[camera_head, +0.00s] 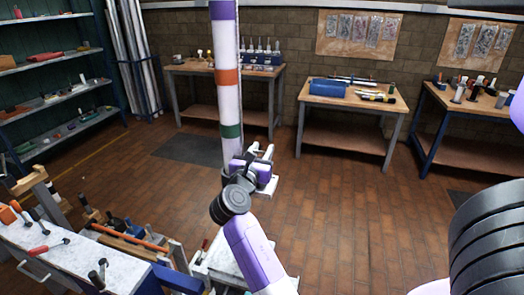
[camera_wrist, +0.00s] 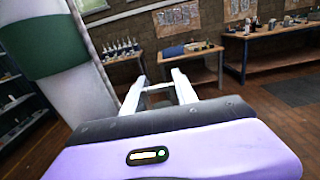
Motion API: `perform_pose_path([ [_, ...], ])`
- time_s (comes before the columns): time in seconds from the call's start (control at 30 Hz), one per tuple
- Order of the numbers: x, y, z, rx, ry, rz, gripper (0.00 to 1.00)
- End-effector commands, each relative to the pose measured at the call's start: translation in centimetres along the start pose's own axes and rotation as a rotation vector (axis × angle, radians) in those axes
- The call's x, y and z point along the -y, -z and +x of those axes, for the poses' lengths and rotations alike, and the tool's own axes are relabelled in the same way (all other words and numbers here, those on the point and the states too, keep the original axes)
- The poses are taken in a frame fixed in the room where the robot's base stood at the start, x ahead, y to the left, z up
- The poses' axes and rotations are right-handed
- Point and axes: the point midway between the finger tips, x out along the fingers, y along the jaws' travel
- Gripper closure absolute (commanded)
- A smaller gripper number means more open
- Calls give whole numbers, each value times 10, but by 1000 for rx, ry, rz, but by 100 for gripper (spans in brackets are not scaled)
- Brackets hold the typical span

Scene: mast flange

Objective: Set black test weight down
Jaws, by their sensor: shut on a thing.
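My gripper (camera_head: 264,155) is low beside the banded mast, at its right side in the head view. In the wrist view its two pale fingers (camera_wrist: 160,84) stand apart, with a pale crosspiece between them. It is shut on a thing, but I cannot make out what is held. I cannot pick out the black test weight for certain in either view.
The white mast (camera_head: 227,105) has purple, orange and green bands; it fills the left of the wrist view (camera_wrist: 55,50). Workbenches (camera_head: 345,97) line the back wall. A cluttered white-topped bench (camera_head: 75,262) is at lower left.

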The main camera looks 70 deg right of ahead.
Motion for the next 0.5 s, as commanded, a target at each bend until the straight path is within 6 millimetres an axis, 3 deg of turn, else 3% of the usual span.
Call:
perform_pose_path([
  [0.07, 0, 1, 0, 2, 0, 0, 100],
  [0.1, 0, 3, 0, 0, 0, -1, 64],
  [0.2, 0, 2, 0, 0, 0, -1, 44],
  [0.5, 0, 2, 0, 0, 0, 0, 44],
])
